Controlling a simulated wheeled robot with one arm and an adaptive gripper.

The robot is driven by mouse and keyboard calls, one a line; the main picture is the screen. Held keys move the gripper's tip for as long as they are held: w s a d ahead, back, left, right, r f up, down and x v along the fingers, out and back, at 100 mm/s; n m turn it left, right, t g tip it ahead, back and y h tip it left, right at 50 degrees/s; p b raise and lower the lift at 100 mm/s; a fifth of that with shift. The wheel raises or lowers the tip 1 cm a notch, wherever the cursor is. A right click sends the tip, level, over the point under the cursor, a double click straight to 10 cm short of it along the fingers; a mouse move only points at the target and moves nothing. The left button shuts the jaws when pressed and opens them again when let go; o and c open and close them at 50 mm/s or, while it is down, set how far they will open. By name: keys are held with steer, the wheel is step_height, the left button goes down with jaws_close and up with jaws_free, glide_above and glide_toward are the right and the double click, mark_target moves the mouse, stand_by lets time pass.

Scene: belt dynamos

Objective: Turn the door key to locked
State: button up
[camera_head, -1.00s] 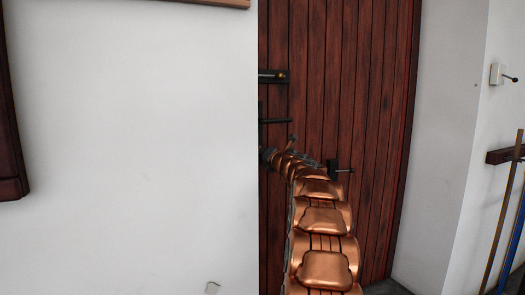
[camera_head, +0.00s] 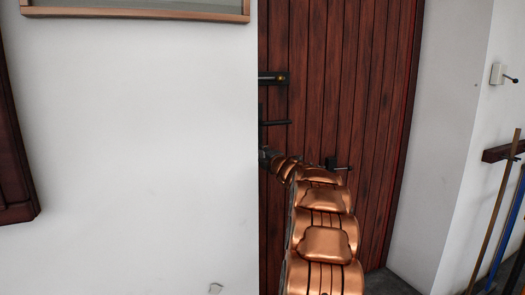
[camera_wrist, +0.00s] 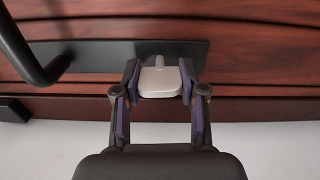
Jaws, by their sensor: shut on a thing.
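In the wrist view, my gripper (camera_wrist: 160,82) is shut on a silver key (camera_wrist: 159,84). One finger presses each side edge of its flat, rounded bow. The key's short round shank points into a black lock plate (camera_wrist: 110,58) on the dark red wooden door (camera_wrist: 250,45). The keyhole itself is hidden behind the bow. A black lever handle (camera_wrist: 25,50) shows at the left. In the head view, the plank door (camera_head: 340,80) appears shut. My copper arm reaches to its left part, where the key cannot be made out.
In the head view, a white wall (camera_head: 140,150) fills the left and its edge borders the door. A black bolt (camera_head: 272,78) crosses the door's left side. A wooden pole (camera_head: 495,210) and a blue pole (camera_head: 510,225) stand at the right.

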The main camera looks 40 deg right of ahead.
steer(key=shift+m, duration=0.5)
steer(key=o, duration=1.2)
steer(key=shift+p, duration=0.3)
steer(key=shift+c, duration=0.2)
steer(key=shift+s, duration=0.1)
steer(key=v, duration=1.2)
